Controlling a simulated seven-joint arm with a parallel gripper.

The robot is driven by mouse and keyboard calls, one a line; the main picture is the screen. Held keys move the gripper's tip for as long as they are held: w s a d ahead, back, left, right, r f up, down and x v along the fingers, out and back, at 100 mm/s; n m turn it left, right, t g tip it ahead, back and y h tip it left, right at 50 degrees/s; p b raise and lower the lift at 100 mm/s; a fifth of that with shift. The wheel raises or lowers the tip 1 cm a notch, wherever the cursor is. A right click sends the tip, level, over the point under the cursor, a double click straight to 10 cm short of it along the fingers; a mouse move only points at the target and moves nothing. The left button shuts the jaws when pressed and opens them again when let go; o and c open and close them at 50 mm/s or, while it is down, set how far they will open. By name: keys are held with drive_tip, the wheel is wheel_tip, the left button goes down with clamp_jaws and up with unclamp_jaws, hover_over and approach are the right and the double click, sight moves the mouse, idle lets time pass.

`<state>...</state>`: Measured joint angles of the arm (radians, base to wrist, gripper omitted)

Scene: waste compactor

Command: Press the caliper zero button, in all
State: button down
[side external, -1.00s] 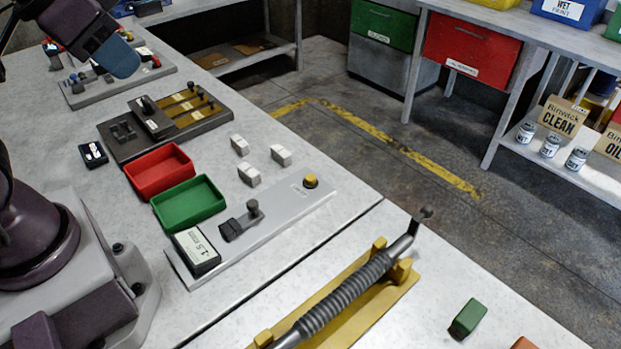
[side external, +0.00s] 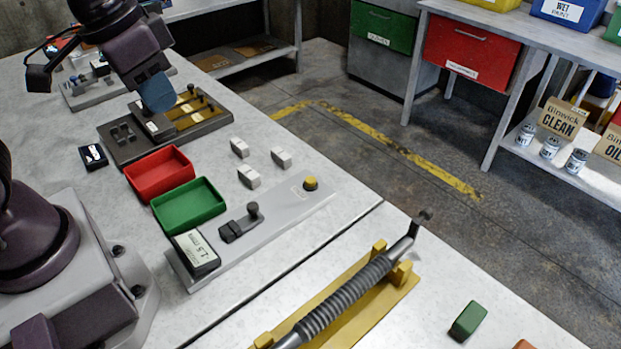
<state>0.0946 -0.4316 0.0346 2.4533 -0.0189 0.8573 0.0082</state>
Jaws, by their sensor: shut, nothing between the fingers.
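A light grey plate (side external: 285,208) on the bench carries a display box (side external: 196,250), a dark slider with an upright knob (side external: 241,222), and a yellow round button (side external: 310,183) at its far right end. This looks like the caliper; the small print by the button is too small to read. My gripper (side external: 158,93), with blue fingers, is shut and empty. In the picture it overlaps the dark fixture at the back left, well to the left of the yellow button. I cannot tell its exact height or whether it touches the fixture.
The dark fixture (side external: 125,151) has brassy strips. A red tray (side external: 160,172), a green tray (side external: 188,205) and three white blocks (side external: 249,176) lie between it and the plate. A yellow stand with a ribbed grey tool (side external: 345,296) lies at the front.

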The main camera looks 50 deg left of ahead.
drive_tip(key=w+d+f+m, duration=0.2)
drive_tip(key=w+d+f, duration=0.1)
drive_tip(key=w+f, duration=0.6)
drive_tip(key=m+t+y, duration=0.2)
drive_tip(key=m+t, duration=0.3)
drive_tip(key=t, duration=0.1)
hover_over(312, 181)
wheel_tip(312, 181, down, 7)
drive_tip(key=shift+f, duration=4.4)
drive_tip(key=shift+f, duration=0.1)
drive_tip(key=shift+f, duration=0.3)
